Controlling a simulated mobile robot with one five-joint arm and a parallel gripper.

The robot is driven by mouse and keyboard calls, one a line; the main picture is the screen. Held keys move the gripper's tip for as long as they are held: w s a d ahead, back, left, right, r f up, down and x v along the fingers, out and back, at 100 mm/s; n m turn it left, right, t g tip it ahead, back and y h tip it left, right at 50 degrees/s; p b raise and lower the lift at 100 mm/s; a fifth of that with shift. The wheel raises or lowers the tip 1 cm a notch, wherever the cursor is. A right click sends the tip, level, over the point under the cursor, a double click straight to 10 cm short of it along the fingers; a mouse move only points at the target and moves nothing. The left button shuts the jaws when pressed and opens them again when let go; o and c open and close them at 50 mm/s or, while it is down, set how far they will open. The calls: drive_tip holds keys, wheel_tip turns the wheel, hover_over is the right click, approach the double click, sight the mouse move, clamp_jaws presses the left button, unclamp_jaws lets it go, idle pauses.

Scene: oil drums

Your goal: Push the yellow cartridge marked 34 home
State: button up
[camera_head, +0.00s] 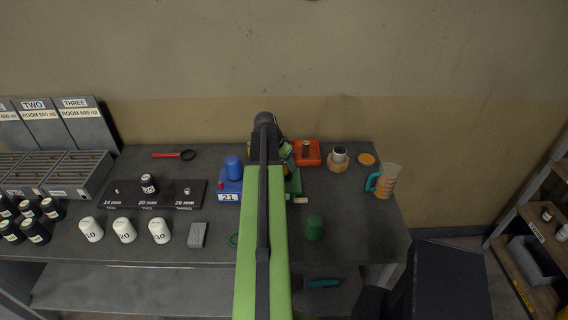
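I cannot make out a yellow cartridge marked 34. My green and black arm runs up the middle of the head view and covers the bench behind it. My gripper is mostly hidden there, and its fingertips cannot be made out. To the left of the arm a blue block labelled 21 (229,197) carries a blue cylinder (234,168). A red-orange block (307,152) with a small upright metal piece stands behind and right of the arm. A small pale piece (300,200) shows at the arm's right edge; I cannot tell what it belongs to.
White numbered bottles (124,231) and a black tray (125,195) lie left.

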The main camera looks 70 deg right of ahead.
clamp_jaws()
drive_tip(key=shift+f+b, duration=0.35)
drive_tip(key=shift+f, duration=0.05)
drive_tip(key=shift+o, duration=0.4)
unclamp_jaws()
drive_tip(key=shift+r, duration=0.1)
drive_tip(key=p+v, duration=1.6)
drive_tip(key=v, duration=0.1)
drive_tip(key=shift+r, duration=0.1)
